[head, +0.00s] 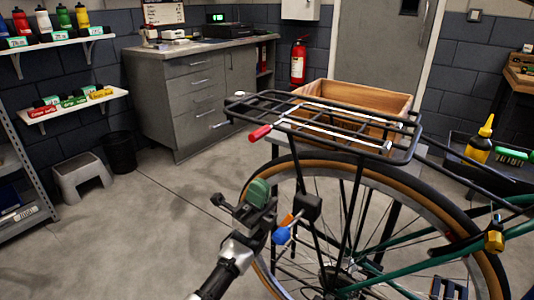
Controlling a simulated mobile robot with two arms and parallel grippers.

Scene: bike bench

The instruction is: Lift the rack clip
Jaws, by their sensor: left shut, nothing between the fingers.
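The rack clip (333,111) appears as pale silver bars lying along the top of the black rear rack (413,143). A red-tipped end (260,133) sticks out at the rack's left side. The clip looks down flat on the rack. My left gripper (264,212) is below and in front of the red tip, beside the rear wheel, clearly apart from the clip. It is shut and empty. Small green, blue and orange parts show around it; I cannot tell exactly what they belong to. My right gripper is out of view.
The rear wheel (345,158) and green frame (405,247) fill the lower right. A wooden crate (385,92) is behind the rack. A grey cabinet (200,90), step stool (82,178) and black bin (119,152) stand back left. The floor at left is clear.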

